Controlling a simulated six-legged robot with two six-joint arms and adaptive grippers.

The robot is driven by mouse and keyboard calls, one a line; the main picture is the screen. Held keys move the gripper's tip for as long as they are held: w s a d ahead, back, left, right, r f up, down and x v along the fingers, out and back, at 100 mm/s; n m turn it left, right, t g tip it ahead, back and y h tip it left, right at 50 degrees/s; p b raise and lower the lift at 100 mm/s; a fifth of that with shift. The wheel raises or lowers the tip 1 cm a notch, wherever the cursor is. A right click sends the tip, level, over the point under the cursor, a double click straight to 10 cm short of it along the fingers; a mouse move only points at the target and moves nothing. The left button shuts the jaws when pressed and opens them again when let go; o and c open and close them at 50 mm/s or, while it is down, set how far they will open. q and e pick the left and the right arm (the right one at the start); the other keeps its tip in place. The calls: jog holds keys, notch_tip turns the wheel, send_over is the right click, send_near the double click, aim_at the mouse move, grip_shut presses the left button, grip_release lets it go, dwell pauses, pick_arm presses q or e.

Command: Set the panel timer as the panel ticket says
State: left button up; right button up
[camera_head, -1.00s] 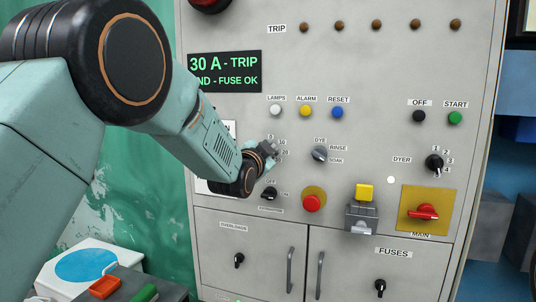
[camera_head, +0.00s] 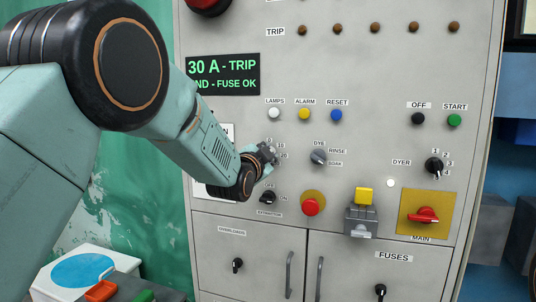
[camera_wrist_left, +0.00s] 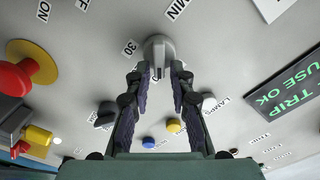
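The timer knob (camera_wrist_left: 159,52) is a round grey dial with a raised bar, among the labels "30" and "MIN" in the left wrist view. My left gripper (camera_wrist_left: 161,68) has its two fingers apart, one on each side of the knob's bar, with small gaps seeming to show. In the head view my left gripper (camera_head: 264,154) covers the knob, and the numbers 0, 10 and 20 show around it. A white sheet (camera_head: 229,131) on the panel, possibly the ticket, is mostly hidden behind my left arm and cannot be read. My right gripper is out of view.
Close by on the panel are a dye selector (camera_head: 318,156), a lower-left switch (camera_head: 267,197), a red button (camera_head: 312,206) and lamp buttons (camera_head: 304,114). A yellow-and-grey device (camera_head: 362,215) juts out beside the red main switch (camera_head: 423,215). A display (camera_head: 223,75) reads "30 A - TRIP".

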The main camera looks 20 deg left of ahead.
pick_arm(q)
jog(key=shift+o, duration=0.8)
jog(key=shift+w+f, duration=0.1)
jog(key=shift+w, duration=0.05)
jog(key=s, duration=1.2)
jog(key=shift+a, duration=0.2)
jog(key=shift+s+d, duration=0.1)
jog(key=shift+s, duration=0.1)
